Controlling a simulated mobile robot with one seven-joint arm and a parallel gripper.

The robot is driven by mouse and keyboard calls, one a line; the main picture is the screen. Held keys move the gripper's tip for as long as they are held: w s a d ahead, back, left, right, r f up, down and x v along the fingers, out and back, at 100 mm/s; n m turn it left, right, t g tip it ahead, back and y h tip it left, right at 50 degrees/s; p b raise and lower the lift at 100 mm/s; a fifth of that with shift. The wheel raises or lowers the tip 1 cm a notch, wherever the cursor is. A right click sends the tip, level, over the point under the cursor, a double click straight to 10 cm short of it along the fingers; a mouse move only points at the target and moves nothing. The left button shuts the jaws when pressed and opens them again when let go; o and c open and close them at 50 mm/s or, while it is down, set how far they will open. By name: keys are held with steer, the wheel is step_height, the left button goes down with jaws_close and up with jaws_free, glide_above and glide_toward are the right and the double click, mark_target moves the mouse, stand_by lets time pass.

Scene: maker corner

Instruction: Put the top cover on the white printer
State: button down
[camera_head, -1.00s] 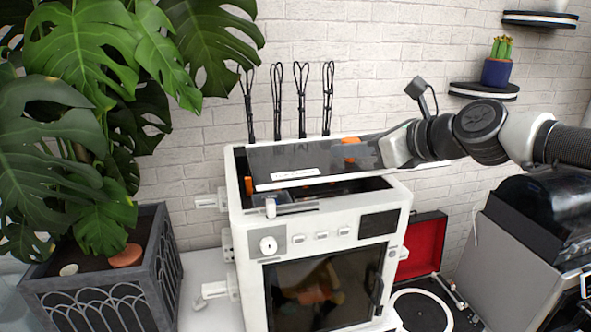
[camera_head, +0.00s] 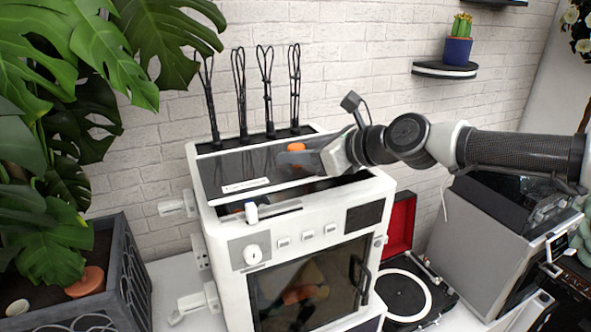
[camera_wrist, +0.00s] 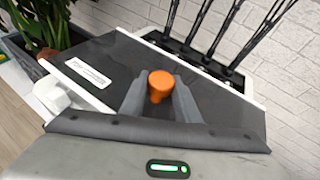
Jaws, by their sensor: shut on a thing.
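The white printer (camera_head: 222,232) stands on a white surface, with a dark glass door and a dial on its front. The top cover (camera_head: 225,170), a dark see-through panel with a white front edge and a white label, is over the printer's open top. A dark gap shows between its front edge and the printer's front rim, so it looks slightly raised or tilted; I cannot tell whether it touches. My gripper (camera_head: 306,160) is shut on the cover's orange knob (camera_wrist: 160,84), which sits between the grey fingers in the wrist view. The cover (camera_wrist: 110,62) also shows there.
Several black looped rods (camera_head: 240,95) rise behind the printer's top. A large potted plant (camera_head: 60,190) stands at left. A red-lidded turntable (camera_head: 400,225) and a grey machine (camera_head: 480,235) are at right. A cactus (camera_head: 458,45) sits on a wall shelf.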

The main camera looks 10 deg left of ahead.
mark_target(304, 169)
steer(key=shift+f, duration=1.95)
steer(key=shift+f, duration=0.15)
steer(key=c, duration=1.4)
jaws_free()
steer(key=shift+o, duration=0.2)
steer(key=v, duration=1.2)
